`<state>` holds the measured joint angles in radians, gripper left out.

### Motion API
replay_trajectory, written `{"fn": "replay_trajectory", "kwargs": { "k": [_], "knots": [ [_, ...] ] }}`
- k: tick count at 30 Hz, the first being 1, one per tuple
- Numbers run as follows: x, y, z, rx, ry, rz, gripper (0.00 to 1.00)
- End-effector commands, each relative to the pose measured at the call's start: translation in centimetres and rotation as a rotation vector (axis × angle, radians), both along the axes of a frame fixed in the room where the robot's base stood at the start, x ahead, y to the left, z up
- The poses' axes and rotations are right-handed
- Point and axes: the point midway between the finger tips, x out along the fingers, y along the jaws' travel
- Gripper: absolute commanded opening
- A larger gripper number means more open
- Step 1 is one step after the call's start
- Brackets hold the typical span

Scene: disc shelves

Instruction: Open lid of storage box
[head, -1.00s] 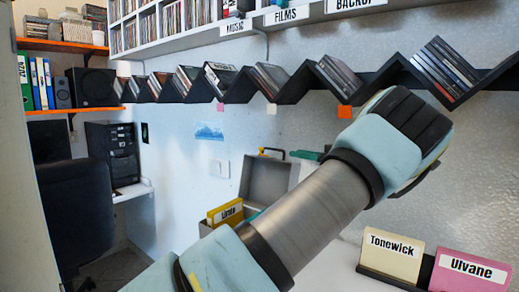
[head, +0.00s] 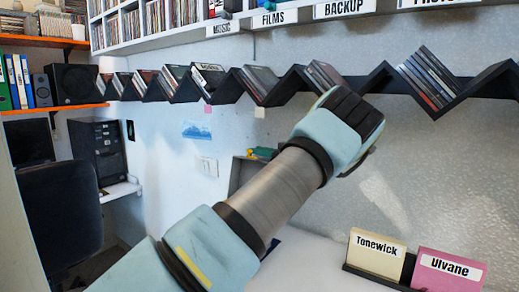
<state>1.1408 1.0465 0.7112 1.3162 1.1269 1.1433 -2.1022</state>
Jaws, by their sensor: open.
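The storage box is mostly hidden behind my arm in the head view. A grey, upright panel that looks like its raised lid (head: 241,172) shows just left of my forearm, against the wall. The box's body and contents are covered by the arm, so I cannot tell how far the lid stands open. My arm reaches up and right across the view, and its wrist is in front of the wall below the zigzag shelf. My gripper's jaws are hidden beyond the wrist.
A black zigzag shelf (head: 385,77) with discs runs along the wall above the wrist. A cream Tonewick box (head: 376,258) and a pink Ulvane box (head: 446,272) stand in a dark holder at lower right. The white surface left of them looks clear.

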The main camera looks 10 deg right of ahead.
Motion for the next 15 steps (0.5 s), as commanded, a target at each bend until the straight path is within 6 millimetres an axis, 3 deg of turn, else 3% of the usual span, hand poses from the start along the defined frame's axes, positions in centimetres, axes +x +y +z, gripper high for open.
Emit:
{"fn": "replay_trajectory", "kwargs": {
  "k": [7, 15],
  "knots": [
    [0.03, 0.01, -0.05, 0.000, 0.000, -0.001, 0.41],
    [0.03, 0.00, -0.03, 0.000, 0.000, -0.001, 0.11]
  ]
}}
